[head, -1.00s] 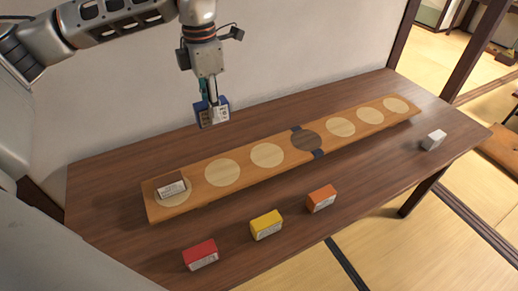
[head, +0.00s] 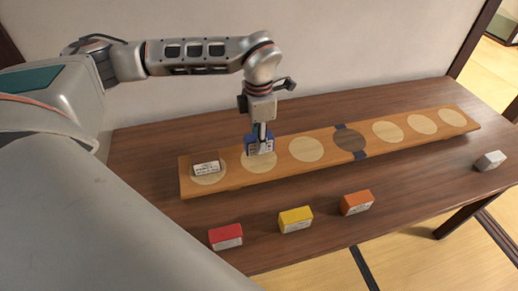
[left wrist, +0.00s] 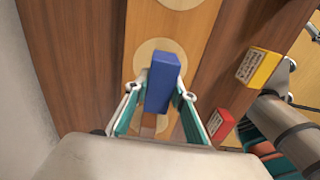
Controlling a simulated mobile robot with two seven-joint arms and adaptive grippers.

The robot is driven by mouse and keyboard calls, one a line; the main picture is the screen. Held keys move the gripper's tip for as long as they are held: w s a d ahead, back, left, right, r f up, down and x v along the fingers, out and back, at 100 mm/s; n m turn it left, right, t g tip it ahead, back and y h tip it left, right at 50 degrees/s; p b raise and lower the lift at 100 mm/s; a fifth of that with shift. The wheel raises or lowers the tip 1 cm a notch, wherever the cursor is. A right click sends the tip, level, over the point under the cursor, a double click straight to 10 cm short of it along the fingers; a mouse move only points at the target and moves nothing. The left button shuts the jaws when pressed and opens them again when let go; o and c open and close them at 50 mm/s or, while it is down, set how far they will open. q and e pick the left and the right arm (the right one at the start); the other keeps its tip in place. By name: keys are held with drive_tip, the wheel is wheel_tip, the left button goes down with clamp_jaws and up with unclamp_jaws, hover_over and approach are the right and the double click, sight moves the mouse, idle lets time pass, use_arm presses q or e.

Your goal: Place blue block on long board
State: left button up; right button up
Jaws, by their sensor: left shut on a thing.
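The blue block (head: 258,146) is held in my left gripper (head: 262,134), over the second light circle from the left on the long board (head: 282,165). I cannot tell whether its underside touches the board. In the left wrist view, the blue block (left wrist: 161,82) sits between the two fingers of the left gripper (left wrist: 158,100), over a pale circle. The long board lies across the table with a row of light circles and one dark circle near its middle. My right gripper does not show in the head view.
Red (head: 226,237), yellow (head: 296,220) and orange (head: 357,203) blocks stand on the table (head: 330,238) in front of the board. A white block (head: 490,160) is at the far right. The circles right of the gripper are bare.

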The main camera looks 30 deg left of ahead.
use_arm(q)
drive_tip(key=shift+f, duration=1.9)
drive_tip(key=shift+f, duration=0.15)
drive_tip(key=o, duration=1.1)
wheel_tip(320, 180, up, 12)
drive_tip(key=shift+r+p, duration=0.2)
drive_tip(key=shift+p, duration=0.25)
